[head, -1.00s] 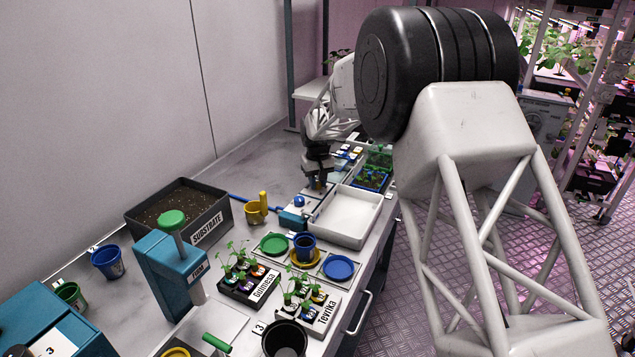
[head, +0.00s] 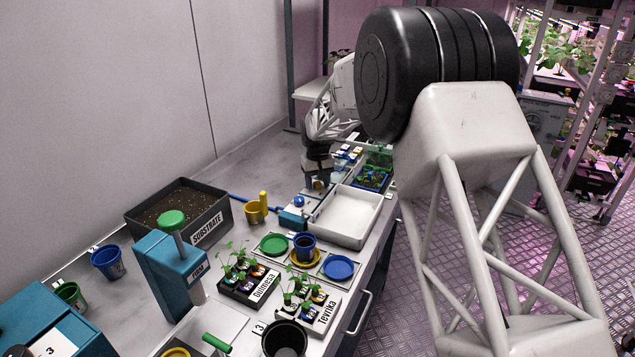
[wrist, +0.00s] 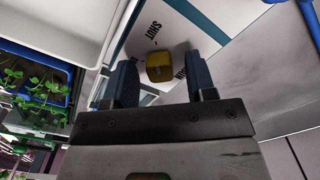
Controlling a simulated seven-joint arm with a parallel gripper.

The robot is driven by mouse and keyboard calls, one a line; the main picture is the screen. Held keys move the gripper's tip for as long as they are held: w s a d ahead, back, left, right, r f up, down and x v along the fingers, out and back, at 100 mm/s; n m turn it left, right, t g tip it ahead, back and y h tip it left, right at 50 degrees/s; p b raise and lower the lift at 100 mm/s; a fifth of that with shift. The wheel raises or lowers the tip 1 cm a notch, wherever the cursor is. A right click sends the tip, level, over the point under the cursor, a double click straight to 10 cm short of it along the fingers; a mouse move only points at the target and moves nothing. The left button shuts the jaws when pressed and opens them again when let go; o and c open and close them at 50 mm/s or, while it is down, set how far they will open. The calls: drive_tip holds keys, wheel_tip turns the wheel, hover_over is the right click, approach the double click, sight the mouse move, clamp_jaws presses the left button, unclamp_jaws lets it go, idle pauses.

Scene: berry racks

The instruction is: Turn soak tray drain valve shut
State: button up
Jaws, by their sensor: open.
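The drain valve's knob, a small yellow block (wrist: 160,67), sits on a white plate (wrist: 205,28) in the wrist view. The word SHUT is printed on the plate beyond it, and another label beside the knob is partly hidden by a finger. My gripper (wrist: 160,80) is open, with one blue finger on each side of the knob and visible gaps between. I cannot tell how deep the fingertips reach. In the head view my gripper (head: 318,183) is low over the bench beyond the white soak tray (head: 345,232); the knob is hard to make out there.
The blue box (head: 293,219) with a round blue knob stands beside the tray. Blue trays of seedlings (head: 372,180) lie close to my gripper on its right. A yellow cup (head: 254,212), the substrate bin (head: 180,208) and potted seedlings (head: 248,282) stand nearer on the bench.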

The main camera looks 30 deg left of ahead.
sight(318, 183)
drive_tip(key=shift+r, duration=0.15)
drive_tip(key=shift+r, duration=3.75)
drive_tip(key=shift+d, duration=0.1)
